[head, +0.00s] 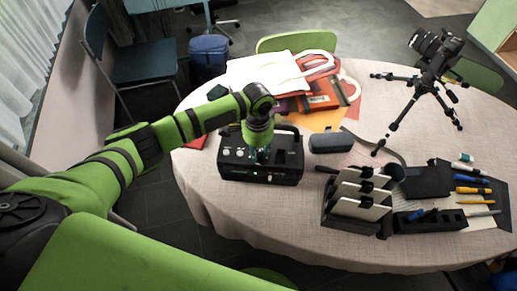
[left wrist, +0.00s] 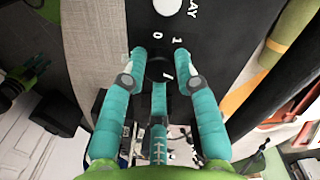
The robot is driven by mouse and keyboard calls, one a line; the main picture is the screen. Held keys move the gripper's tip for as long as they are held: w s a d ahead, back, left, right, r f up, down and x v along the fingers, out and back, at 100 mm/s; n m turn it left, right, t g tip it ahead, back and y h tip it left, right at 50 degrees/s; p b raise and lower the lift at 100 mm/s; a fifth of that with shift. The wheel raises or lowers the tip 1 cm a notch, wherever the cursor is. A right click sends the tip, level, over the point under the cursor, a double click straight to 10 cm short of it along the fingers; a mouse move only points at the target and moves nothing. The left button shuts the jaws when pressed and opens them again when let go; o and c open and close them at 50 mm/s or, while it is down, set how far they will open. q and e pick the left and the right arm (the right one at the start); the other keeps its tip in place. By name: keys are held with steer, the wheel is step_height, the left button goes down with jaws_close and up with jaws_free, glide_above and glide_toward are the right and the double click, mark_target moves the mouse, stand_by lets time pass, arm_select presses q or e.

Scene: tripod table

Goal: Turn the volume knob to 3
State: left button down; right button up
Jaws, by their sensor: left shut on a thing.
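The black device (head: 237,172) stands near the left front of the table, with white buttons on its top and a small green light on its front. My left gripper (head: 261,155) comes down on its top from above. In the left wrist view the three teal fingers of the gripper (left wrist: 160,66) are closed around the dark volume knob (left wrist: 158,70). The printed marks 0 and 1 show beside the knob; the other marks are hidden by the fingers. I cannot tell for certain where the knob points.
Papers and an orange-red folder (head: 320,100) lie behind the device. A dark case (head: 331,142) is to its right. A black rack (head: 357,200), pens and a camera on a tripod (head: 432,70) stand farther right. The table's front edge is close to the device.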

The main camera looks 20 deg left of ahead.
mark_target(258, 152)
arm_select(q)
steer(key=c, duration=0.9)
jaws_free()
steer(key=shift+c, duration=0.2)
steer(key=shift+r, duration=0.5)
step_height(258, 152, up, 11)
steer(key=shift+a, duration=0.2)
steer(key=shift+d+f, duration=0.1)
steer(key=shift+f, duration=0.05)
